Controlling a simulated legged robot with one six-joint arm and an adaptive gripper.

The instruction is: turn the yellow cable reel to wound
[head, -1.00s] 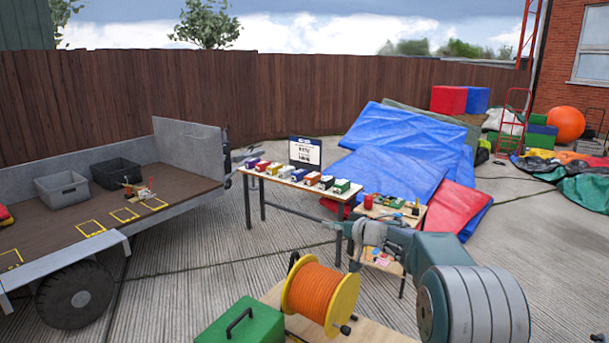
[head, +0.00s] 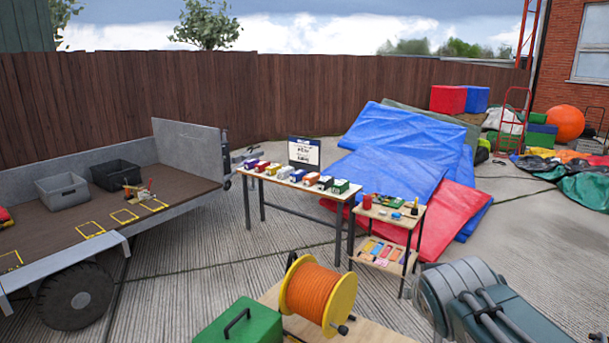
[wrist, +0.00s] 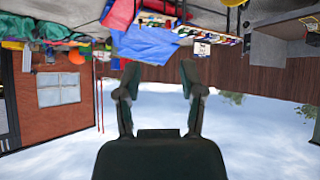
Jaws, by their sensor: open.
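The yellow cable reel (head: 342,306) stands on a wooden board at the bottom middle of the head view. Its drum is full of orange cable (head: 308,290), with a yellow flange facing right. A dark knob (head: 341,329) shows low on that flange. My gripper (wrist: 158,68) shows only in the wrist view, with its two dark fingers apart and nothing between them. It is away from the reel, against sky and fence in an upside-down view. In the head view only my arm links show, at the bottom right.
A green box with a handle (head: 240,324) stands left of the reel. Behind are a table of small boxes (head: 300,190) and a small two-level stand (head: 400,232). A flatbed trailer (head: 120,243) is at left. Blue mats (head: 390,170) lie behind.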

